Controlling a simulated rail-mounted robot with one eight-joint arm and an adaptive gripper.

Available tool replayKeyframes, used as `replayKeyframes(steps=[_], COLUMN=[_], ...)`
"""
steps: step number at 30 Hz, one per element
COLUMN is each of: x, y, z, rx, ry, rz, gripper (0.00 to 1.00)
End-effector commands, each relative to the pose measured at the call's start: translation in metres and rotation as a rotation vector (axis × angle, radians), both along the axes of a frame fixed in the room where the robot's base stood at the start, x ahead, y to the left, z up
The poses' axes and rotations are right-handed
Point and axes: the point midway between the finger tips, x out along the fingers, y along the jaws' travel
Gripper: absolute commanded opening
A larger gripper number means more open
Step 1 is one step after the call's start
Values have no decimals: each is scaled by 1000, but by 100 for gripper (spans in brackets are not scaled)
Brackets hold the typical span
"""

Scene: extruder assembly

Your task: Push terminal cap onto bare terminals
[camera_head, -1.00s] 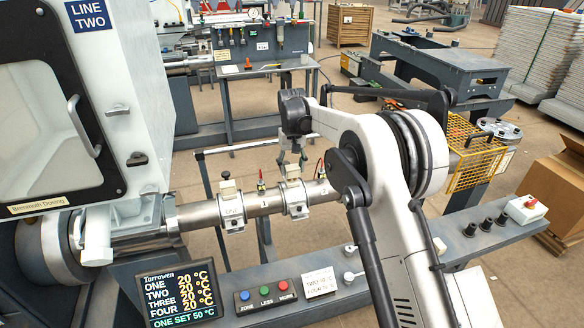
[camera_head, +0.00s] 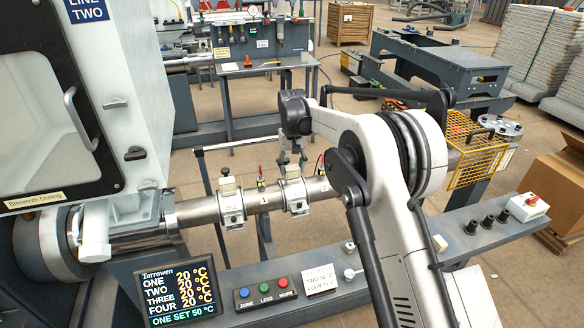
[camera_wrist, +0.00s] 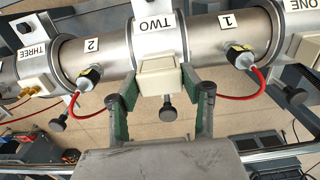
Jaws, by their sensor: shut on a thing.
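In the wrist view my gripper (camera_wrist: 157,92) has its green-padded fingers on either side of a cream terminal cap (camera_wrist: 160,78), shut on it. The cap sits against the heater band marked TWO (camera_wrist: 155,30) on the steel barrel. The terminals under it are hidden, so I cannot tell how far it is seated. The band marked THREE (camera_wrist: 38,62) is at the left, with brass-coloured terminals (camera_wrist: 33,88) showing. The band marked ONE (camera_wrist: 304,18) is at the right edge. In the head view my gripper (camera_head: 291,158) is above the middle band (camera_head: 295,197).
Red sensor leads (camera_wrist: 262,82) loop from the barrel close to both fingers. Clamp knobs (camera_wrist: 168,113) hang below the bands. A control panel (camera_head: 178,290) and buttons line the front rail. A yellow cage (camera_head: 473,150) stands beside my arm.

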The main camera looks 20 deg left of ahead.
Motion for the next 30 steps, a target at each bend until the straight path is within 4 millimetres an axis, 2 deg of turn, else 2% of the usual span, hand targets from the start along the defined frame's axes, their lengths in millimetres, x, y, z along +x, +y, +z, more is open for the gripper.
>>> replayKeyframes(steps=[5,6,11,18,22,26,30], x=[0,0,0,0,0,0,0], y=[0,0,0,0,0,0,0], z=[-4,-4,-3,-3,4,23,51], rx=[0,0,0,0,0,0,0], ry=[0,0,0,0,0,0,0], rz=[0,0,0,0,0,0,0], gripper=[14,43,63,63,63,63,63])
